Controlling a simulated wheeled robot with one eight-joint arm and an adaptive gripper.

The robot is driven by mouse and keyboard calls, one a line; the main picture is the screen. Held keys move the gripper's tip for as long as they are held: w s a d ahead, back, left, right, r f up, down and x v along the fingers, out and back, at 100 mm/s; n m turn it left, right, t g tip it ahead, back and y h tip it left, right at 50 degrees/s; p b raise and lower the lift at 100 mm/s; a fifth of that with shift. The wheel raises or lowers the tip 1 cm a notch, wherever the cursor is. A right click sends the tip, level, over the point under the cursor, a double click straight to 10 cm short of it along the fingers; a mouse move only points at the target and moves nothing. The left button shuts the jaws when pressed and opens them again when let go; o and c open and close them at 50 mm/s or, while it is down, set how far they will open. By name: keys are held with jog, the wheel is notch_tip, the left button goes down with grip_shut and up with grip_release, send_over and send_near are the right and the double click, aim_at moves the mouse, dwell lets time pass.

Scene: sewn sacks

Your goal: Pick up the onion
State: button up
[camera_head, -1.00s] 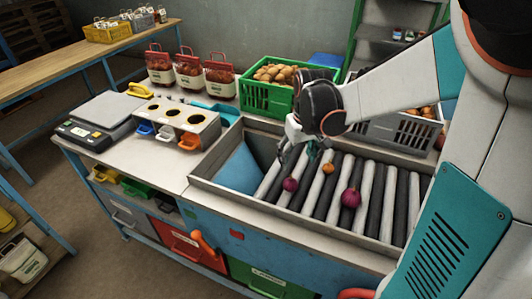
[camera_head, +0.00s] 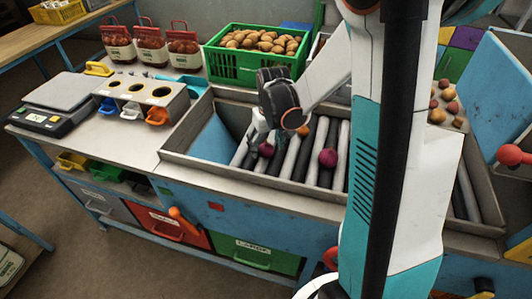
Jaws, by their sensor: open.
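Two purple-red round onions lie on the grey and black rollers: the left onion (camera_head: 266,149) and the larger right onion (camera_head: 328,157). A small orange round item (camera_head: 303,131) lies farther back between them; I cannot tell whether it is also an onion. My gripper (camera_head: 254,141) is open and points down over the left part of the rollers, close to the left onion. I cannot tell whether its fingers touch that onion. My wrist hides part of the rollers behind it.
The roller bed has a raised metal rim (camera_head: 235,171). A green crate of potatoes (camera_head: 233,66) stands behind it. A box with three holes (camera_head: 143,99) and a scale (camera_head: 58,97) are left. Three filled sacks (camera_head: 184,50) stand behind. A red-knobbed lever (camera_head: 509,154) is right.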

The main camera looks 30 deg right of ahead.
jog(key=shift+w+f, duration=0.15)
jog(key=shift+f, duration=0.75)
jog(key=c, duration=1.1)
jog(key=shift+r, duration=0.1)
jog(key=shift+c, duration=0.2)
